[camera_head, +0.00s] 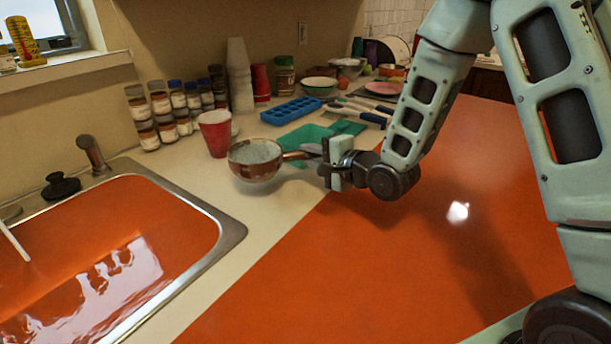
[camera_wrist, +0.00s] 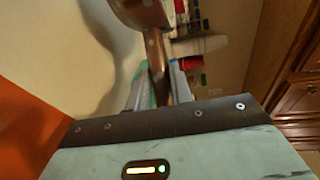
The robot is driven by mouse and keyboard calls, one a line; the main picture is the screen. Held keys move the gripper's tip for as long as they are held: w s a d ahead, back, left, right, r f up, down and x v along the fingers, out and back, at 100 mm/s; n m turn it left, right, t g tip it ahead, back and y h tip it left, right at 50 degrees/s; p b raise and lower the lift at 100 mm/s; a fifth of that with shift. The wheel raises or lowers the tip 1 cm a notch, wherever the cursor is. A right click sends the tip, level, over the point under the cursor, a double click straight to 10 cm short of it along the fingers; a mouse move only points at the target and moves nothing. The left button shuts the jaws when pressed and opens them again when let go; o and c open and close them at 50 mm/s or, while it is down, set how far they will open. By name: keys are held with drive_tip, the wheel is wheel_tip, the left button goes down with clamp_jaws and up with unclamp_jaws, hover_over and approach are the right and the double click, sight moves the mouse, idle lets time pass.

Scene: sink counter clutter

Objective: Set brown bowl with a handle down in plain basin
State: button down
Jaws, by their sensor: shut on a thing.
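The brown bowl with a handle (camera_head: 254,161) is a small copper-coloured pan with a pale inside. It is held over the counter, right of the sink, and looks roughly level. My gripper (camera_head: 318,155) is shut on its handle, which points right toward my arm. In the wrist view the handle (camera_wrist: 157,50) runs down between the fingers (camera_wrist: 160,88), and the bowl is mostly cut off at the top. The plain basin (camera_head: 120,255) is the sink at the left, with a metal rim and an orange, shiny inside. A gap of counter lies between bowl and basin.
A faucet (camera_head: 92,155) and black stopper (camera_head: 60,186) stand behind the basin. A red cup (camera_head: 215,132), spice jars (camera_head: 160,105), stacked cups (camera_head: 240,75), a blue tray (camera_head: 291,110) and a green tray (camera_head: 305,138) crowd the back. The counter (camera_head: 262,215) before the bowl is clear.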

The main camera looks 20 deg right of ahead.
drive_tip(key=shift+f, duration=2.15)
drive_tip(key=shift+f, duration=0.15)
drive_tip(key=c, duration=1.2)
unclamp_jaws()
drive_tip(key=shift+c, duration=0.2)
